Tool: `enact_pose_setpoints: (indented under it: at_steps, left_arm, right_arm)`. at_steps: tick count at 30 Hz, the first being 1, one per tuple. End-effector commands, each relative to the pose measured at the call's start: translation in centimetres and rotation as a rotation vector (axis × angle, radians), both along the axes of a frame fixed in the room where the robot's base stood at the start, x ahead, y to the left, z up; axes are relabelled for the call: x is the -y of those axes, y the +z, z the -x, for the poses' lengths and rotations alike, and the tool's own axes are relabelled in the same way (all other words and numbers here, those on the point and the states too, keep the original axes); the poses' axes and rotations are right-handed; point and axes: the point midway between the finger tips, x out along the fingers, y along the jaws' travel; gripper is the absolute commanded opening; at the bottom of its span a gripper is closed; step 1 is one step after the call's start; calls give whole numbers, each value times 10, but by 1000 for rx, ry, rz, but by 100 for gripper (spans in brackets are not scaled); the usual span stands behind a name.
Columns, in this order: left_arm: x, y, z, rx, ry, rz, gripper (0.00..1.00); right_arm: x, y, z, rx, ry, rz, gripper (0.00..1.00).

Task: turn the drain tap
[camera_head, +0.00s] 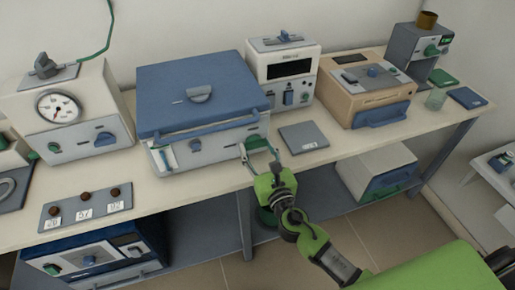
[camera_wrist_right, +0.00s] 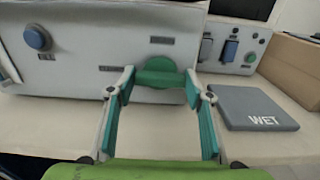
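The drain tap is a green handle (camera_wrist_right: 160,73) low on the front of a pale box with a blue lid (camera_head: 200,95). In the head view the tap (camera_head: 256,143) shows at the lower right of that front, partly behind my fingers. My right gripper (camera_head: 261,152) reaches up to it from the front. In the right wrist view its grey and green fingers (camera_wrist_right: 160,88) are spread, with the tap between their tips. Whether the fingertips touch the tap is hard to tell. My left gripper is not in view.
A grey plate marked WET (camera_wrist_right: 255,108) lies on the bench (camera_head: 220,185) right of the gripper; it also shows in the head view (camera_head: 303,137). A dial box (camera_head: 70,105) stands left, a white instrument (camera_head: 285,70) and a tan one (camera_head: 368,90) right.

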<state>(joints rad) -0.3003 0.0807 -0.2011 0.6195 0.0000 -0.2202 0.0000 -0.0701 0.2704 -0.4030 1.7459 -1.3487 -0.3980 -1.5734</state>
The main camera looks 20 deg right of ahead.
Motion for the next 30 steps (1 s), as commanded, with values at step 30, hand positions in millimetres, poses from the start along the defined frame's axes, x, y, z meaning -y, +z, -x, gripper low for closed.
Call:
enact_pose_setpoints:
  at_steps: [30]
  left_arm:
    - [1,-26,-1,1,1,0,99]
  right_arm:
    - [1,-2,0,-22,0,-644,26]
